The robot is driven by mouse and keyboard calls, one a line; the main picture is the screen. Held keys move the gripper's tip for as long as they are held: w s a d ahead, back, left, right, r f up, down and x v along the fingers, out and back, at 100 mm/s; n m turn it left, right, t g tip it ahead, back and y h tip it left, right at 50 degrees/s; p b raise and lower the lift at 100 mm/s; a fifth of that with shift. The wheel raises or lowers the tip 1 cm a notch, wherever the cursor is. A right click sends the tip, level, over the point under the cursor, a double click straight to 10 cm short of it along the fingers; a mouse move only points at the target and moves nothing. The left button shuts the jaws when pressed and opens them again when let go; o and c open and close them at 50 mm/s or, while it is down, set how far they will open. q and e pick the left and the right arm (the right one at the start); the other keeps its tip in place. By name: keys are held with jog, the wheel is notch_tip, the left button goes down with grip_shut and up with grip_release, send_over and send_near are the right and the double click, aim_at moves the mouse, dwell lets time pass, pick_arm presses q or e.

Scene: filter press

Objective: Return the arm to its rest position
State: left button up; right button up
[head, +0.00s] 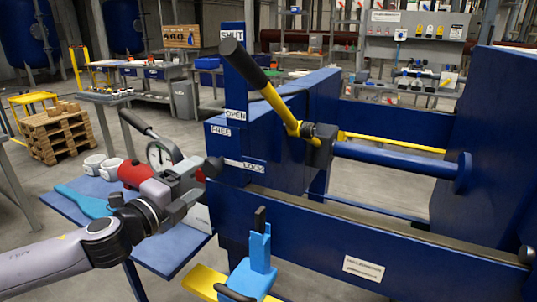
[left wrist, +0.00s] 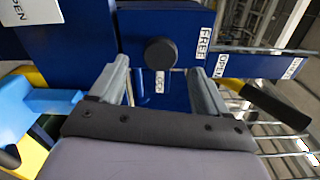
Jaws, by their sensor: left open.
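My left gripper (head: 198,176) is open beside the blue press (head: 265,150). In the left wrist view its two fingers (left wrist: 160,74) point toward a round black knob (left wrist: 160,53), which shows between and slightly beyond the tips. I cannot tell whether they touch it. The knob (head: 213,167) also shows in the head view, just left of the LOCK label (head: 245,166) and below the FREE label (head: 221,131). A yellow lever (head: 280,107) with a black grip slants up and left toward the SHUT label (head: 232,35). My right gripper is not in view.
A blue side table (head: 185,240) below my left arm holds white cups (head: 94,164), a red item (head: 132,172) and a gauge (head: 160,155). A blue piece (head: 250,272) with a black handle stands low in front. Pallets (head: 58,132) and workbenches stand behind.

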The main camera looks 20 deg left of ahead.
pick_arm(q)
jog(key=s+d+f+n+g+y, duration=0.2)
jog(key=s+f+n+g, duration=0.1)
jog(key=s+f+n, duration=0.4)
jog(key=s+d+f+n+g+y, duration=0.1)
jog(key=s+f+n+g+y, duration=0.15)
jog(key=f+n, duration=0.45)
jog(key=s+d+f+n+g+h, duration=0.2)
jog(key=s+d+f+n+g, duration=0.1)
jog(key=s+d+f+g, duration=0.4)
jog(key=s+d+f+n+g+h, duration=0.15)
jog(key=s+f, duration=0.35)
jog(key=s, duration=0.5)
jog(key=w+d+f+t+h, duration=0.1)
jog(key=w+d+f+t, duration=0.2)
jog(key=w+f+t, duration=0.3)
jog(key=shift+w+d+f+h, duration=0.15)
jog(key=shift+w+f+h, duration=0.25)
jog(key=shift+f, duration=1.1)
jog(key=shift+w, duration=0.1)
